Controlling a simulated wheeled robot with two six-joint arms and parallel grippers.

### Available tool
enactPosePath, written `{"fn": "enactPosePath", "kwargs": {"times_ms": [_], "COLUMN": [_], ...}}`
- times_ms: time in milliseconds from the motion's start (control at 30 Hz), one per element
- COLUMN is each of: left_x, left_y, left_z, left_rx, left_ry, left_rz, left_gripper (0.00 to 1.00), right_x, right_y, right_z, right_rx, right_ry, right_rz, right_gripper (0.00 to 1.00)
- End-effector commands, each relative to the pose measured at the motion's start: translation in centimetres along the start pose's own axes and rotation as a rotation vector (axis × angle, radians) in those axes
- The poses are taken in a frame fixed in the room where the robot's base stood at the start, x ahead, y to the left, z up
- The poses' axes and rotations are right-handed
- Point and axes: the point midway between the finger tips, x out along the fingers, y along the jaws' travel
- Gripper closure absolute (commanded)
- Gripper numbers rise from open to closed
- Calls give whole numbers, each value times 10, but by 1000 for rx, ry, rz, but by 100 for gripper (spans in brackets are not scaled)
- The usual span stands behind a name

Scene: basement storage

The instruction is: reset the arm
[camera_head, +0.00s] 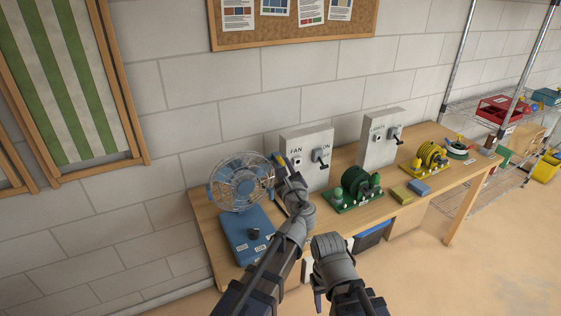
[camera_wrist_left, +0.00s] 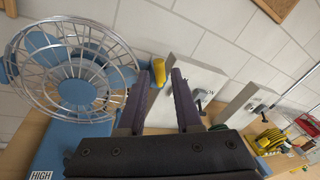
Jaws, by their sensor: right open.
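My left gripper (camera_head: 283,170) is raised in front of the wooden bench, between the blue fan (camera_head: 240,182) and the grey FAN switch box (camera_head: 307,158). In the left wrist view its two dark fingers (camera_wrist_left: 166,90) stand apart with nothing held between them. The fan's wire cage (camera_wrist_left: 78,68) is just left of the fingers there, and the switch box (camera_wrist_left: 187,88) is behind them. A yellow thing (camera_wrist_left: 158,70) shows beyond the left finger. My right gripper (camera_head: 319,297) is low, in front of the bench's front edge; its fingers are mostly hidden, and I see nothing held.
The bench (camera_head: 385,208) also bears a green reel (camera_head: 357,188), a second switch box (camera_head: 380,138), a yellow reel (camera_head: 430,158), and yellow and blue blocks (camera_head: 419,187). A wire shelf (camera_head: 490,108) stands right. Floor at lower right is clear.

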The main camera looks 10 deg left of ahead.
Motion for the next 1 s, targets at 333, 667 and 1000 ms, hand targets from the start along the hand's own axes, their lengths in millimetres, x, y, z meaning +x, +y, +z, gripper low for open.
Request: {"fn": "enactPosePath", "kwargs": {"times_ms": [333, 667, 1000], "left_x": [-28, -24, -80], "left_y": [0, 45, 211], "left_z": [0, -1, -60], "left_rx": [0, -211, -1199], "left_ry": [-1, 26, 31], "left_rz": [1, 141, 923], "left_gripper": [66, 66, 66], "right_x": [-1, -1, -1], "right_y": [0, 0, 0], "right_z": [0, 0, 0], "right_rx": [0, 0, 0], "right_ry": [0, 0, 0], "right_rz": [0, 0, 0], "right_gripper": [50, 50, 50]}}
